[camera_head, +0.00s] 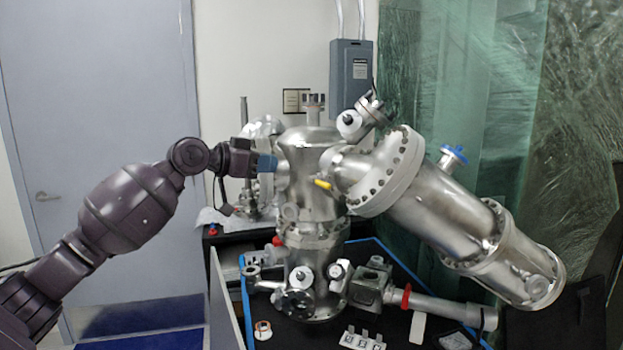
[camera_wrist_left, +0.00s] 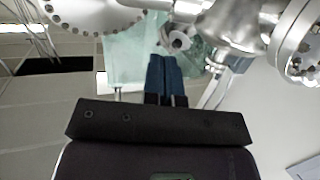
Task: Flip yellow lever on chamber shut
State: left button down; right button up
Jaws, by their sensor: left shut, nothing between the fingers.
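The vacuum chamber (camera_head: 308,208) is a shiny steel vessel in the middle of the head view. The small yellow lever (camera_head: 323,184) sticks out from its front, near where the slanted side tube joins. My left gripper (camera_head: 266,163) has blue fingers and is at the chamber's upper left side, to the left of and a little above the lever. The fingers are shut with nothing between them; I cannot tell if they touch the chamber. In the left wrist view the blue fingers (camera_wrist_left: 164,75) lie together, with steel flanges beyond. The lever cannot be made out there. My right gripper is not in view.
A large flanged steel tube (camera_head: 440,205) slants down to the right, with a blue valve handle (camera_head: 454,154) on top. Metal fittings and a pipe with a red ring (camera_head: 406,296) are at the chamber's base on a dark, blue-edged table. Green plastic sheeting (camera_head: 480,100) hangs behind.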

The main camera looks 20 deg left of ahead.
aim_at(314, 180)
pick_arm(q)
jog(key=f+p+x, duration=0.1)
jog(key=x, duration=0.3)
jog(key=p+x, duration=0.1)
jog(key=x, duration=0.3)
jog(key=f+p+x, duration=0.1)
jog(key=x, duration=0.3)
jog(key=shift+w+f, duration=0.1)
jog(key=shift+f, duration=0.4)
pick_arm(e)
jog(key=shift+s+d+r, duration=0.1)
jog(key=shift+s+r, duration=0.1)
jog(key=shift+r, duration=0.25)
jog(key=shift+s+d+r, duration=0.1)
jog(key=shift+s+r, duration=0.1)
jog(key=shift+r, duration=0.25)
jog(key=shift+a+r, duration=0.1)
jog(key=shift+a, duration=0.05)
pick_arm(q)
jog(key=shift+f+m, duration=0.15)
jog(key=shift+m, duration=0.25)
jog(key=shift+d+y+b, duration=0.1)
jog(key=shift+y+b, duration=0.2)
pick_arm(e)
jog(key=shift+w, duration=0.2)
